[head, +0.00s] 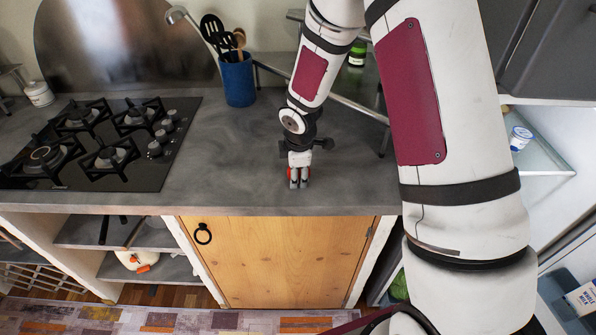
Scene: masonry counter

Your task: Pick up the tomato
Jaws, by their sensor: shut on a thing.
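My gripper (299,183) points down at the counter near its front edge, right of the hob, with its fingers closed. Red patches of the tomato (290,172) show at the sides of the fingers. Most of the tomato is hidden behind the fingers. I cannot tell whether it touches the grey counter (225,185) or is just above it.
A black gas hob (90,150) is at the left of the counter. A blue utensil holder (238,82) stands at the back, near a glass shelf rack (365,75). The counter between hob and gripper is clear. A wooden cabinet door (275,260) is below.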

